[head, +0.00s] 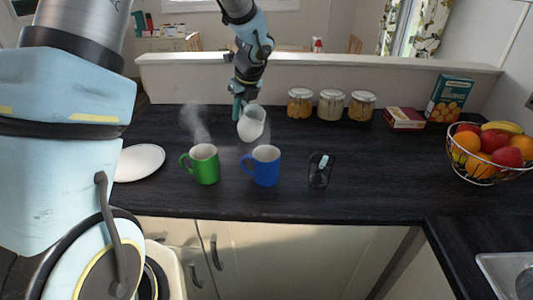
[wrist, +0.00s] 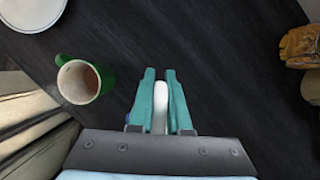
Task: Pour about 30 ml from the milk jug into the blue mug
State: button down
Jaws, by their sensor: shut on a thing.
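My gripper (head: 238,108) is shut on the handle of the milk jug (head: 252,126), a small whitish jug with a paler, greyish upper part. The jug is held above the counter, just behind and slightly left of the blue mug (head: 266,167), and looks somewhat tilted. No stream of milk is visible. The blue mug stands upright with its handle to the left; its contents cannot be made out. In the wrist view, a white strip, the jug's handle (wrist: 160,108), lies between my teal fingers (wrist: 160,88); the jug's body is hidden.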

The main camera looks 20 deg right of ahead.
aim_at(249, 108)
jog(key=shift+s+d+r+t+y, duration=0.2)
jog(key=shift+s+d+r+t, duration=0.05)
jog(key=shift+s+r+t, duration=0.45)
jog(key=shift+s+d+r+t+y, duration=0.2)
jog(key=shift+s+r+t, duration=0.35)
jog(key=shift+r+t, duration=0.15)
jog(key=shift+s+t, duration=0.2)
jog(key=shift+t, duration=0.2)
jog(key=shift+s+d+f+t+b, duration=0.15)
jog(key=shift+f+t+b, duration=0.25)
jog(key=shift+b, duration=0.6)
jog(key=shift+r+t+y+b, duration=0.15)
jog(key=shift+t+y+b, duration=0.2)
jog(key=shift+b, duration=0.65)
jog(key=shift+s+r+t+b, duration=0.25)
jog(key=shift+t+b, duration=0.2)
jog(key=shift+b, duration=0.5)
jog(key=shift+s+f+t+y+b, duration=0.15)
jog(key=shift+t+b, duration=0.25)
jog(key=shift+b, duration=0.5)
jog(key=shift+r+t+y+b, duration=0.1)
jog(key=shift+t+b, duration=0.3)
jog(key=shift+b, duration=0.5)
